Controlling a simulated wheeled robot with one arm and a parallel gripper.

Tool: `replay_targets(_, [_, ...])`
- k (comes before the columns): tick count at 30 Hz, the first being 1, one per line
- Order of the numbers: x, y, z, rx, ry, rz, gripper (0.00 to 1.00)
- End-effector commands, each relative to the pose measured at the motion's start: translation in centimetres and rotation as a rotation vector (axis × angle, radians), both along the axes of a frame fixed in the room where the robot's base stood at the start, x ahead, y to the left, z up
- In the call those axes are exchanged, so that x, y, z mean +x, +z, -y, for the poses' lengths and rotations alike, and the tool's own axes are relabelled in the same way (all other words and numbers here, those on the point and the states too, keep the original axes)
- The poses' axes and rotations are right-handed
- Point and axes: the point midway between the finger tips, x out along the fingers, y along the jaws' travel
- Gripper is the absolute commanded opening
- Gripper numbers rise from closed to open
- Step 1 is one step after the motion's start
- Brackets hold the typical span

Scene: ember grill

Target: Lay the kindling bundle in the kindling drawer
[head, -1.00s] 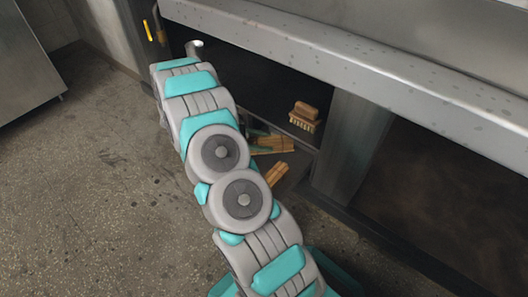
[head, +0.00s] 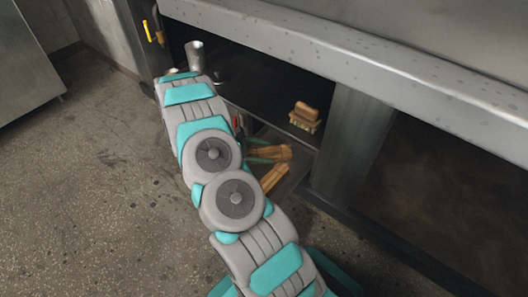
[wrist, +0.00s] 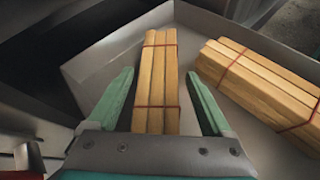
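A tan kindling bundle (wrist: 157,85) bound with red ties lies lengthwise between the fingers of my gripper (wrist: 162,100) in the wrist view. The fingers are open, with a gap on each side of it. The bundle is within the walls of the grey kindling drawer (wrist: 112,52); whether it rests fully on the floor is hard to tell. A second bundle (wrist: 262,88) lies at an angle to its right in the drawer. In the head view, the first bundle (head: 274,153) and second bundle (head: 273,179) show beside my arm, which hides part of the drawer.
A wooden brush (head: 305,113) sits on the dark shelf above the drawer. A metal cup (head: 196,54) stands farther left on that shelf. The grill's thick metal edge (head: 330,55) overhangs the opening. A metal post (head: 350,140) stands right of the drawer.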

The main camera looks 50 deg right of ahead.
Motion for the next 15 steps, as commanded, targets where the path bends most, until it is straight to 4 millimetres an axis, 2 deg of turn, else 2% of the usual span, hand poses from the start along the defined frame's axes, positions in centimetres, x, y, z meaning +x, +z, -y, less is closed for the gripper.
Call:
replay_targets(2, [0.0, 0.0, 0.0, 0.000, 0.000, 0.000, 0.94])
replay_targets(11, [0.1, 0.2, -0.1, 0.000, 0.001, 0.000, 0.94])
replay_targets(15, [0.8, 0.9, -1.1, -0.002, 0.003, 0.002, 0.94])
